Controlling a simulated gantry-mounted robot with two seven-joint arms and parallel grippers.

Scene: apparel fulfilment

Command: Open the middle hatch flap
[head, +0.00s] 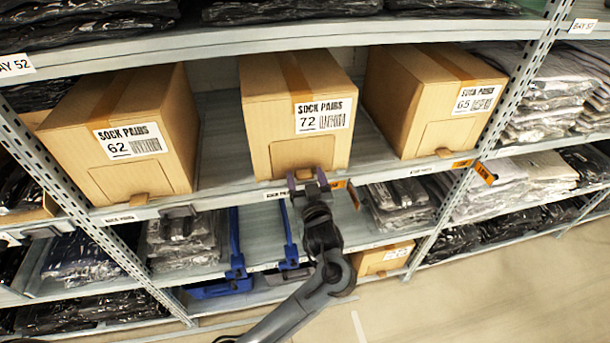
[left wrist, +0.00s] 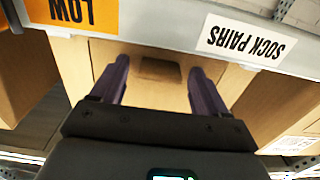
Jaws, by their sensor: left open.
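The middle carton (head: 285,110) is a brown box marked SOCK PAIRS 72 on the shelf. Its hatch flap (head: 298,152) is low on the front face and looks closed, with a small tab at its bottom edge. My left gripper (head: 307,181) is in front of this tab at the shelf lip, fingers pointing at the box. In the left wrist view the gripper (left wrist: 162,85) is open, and the brown tab (left wrist: 158,70) shows between its two purple fingers, with a gap on each side. Contact with the tab cannot be told. My right gripper is not in view.
Carton 62 (head: 140,130) stands to the left and carton 65 (head: 420,100) to the right, with free shelf between. The metal shelf lip (head: 235,200) carries tags, including an orange LOW tag (left wrist: 75,12). A perforated upright (head: 500,100) stands at right.

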